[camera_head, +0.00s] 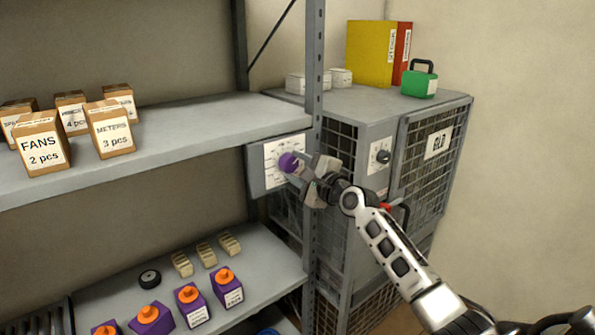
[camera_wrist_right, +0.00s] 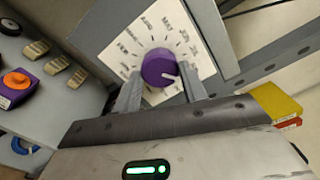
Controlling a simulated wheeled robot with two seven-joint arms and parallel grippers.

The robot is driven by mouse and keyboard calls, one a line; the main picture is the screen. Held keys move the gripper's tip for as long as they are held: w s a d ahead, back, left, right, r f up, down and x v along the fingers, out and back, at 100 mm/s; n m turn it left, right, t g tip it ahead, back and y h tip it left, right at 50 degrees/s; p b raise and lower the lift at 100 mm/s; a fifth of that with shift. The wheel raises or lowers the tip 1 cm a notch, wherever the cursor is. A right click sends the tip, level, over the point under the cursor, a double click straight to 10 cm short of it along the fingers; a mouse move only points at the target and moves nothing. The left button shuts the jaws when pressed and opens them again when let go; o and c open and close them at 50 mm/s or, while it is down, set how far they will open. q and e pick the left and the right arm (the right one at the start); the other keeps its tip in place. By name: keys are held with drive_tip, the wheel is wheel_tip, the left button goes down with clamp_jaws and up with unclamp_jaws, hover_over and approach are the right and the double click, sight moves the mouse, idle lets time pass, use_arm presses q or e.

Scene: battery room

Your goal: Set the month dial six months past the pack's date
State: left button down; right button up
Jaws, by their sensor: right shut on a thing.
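The month dial is a purple knob (camera_head: 288,162) on a white printed card, on a grey plate (camera_head: 256,170) by the shelf post. In the right wrist view the purple knob (camera_wrist_right: 160,67) has a white mark on its lower right edge; MAY, JUN and FEB are partly readable around it. My right gripper (camera_head: 300,168) is shut on the knob, its fingers (camera_wrist_right: 158,92) on either side. Several purple packs with orange caps, such as one pack (camera_head: 193,307), stand on the lower shelf; their label dates are too small to read. My left gripper is not in view.
Boxes marked FANS (camera_head: 42,143) and METERS (camera_head: 110,130) sit on the upper shelf.

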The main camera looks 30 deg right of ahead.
drive_tip(key=n+b, duration=0.1)
drive_tip(key=n, duration=0.2)
drive_tip(key=shift+f+n, duration=0.1)
drive_tip(key=shift+n, duration=1.2)
drive_tip(key=n+b, duration=0.1)
drive_tip(key=n, duration=0.1)
drive_tip(key=shift+n, duration=0.4)
drive_tip(key=n, duration=0.2)
drive_tip(key=shift+n, duration=0.3)
drive_tip(key=n, duration=0.3)
drive_tip(key=shift+n, duration=0.3)
drive_tip(key=n, duration=0.3)
drive_tip(key=shift+n, duration=0.3)
drive_tip(key=n+p, duration=0.1)
drive_tip(key=n, duration=0.3)
drive_tip(key=shift+n, duration=0.3)
drive_tip(key=shift+n+p, duration=0.35)
drive_tip(key=shift+n, duration=1.75)
drive_tip(key=shift+n+p, duration=0.4)
drive_tip(key=shift+n, duration=0.5)
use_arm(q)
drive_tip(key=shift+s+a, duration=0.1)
use_arm(e)
drive_tip(key=shift+n, duration=0.3)
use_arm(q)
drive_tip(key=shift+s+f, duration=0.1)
use_arm(e)
drive_tip(key=shift+a+n, duration=0.1)
drive_tip(key=shift+n, duration=0.2)
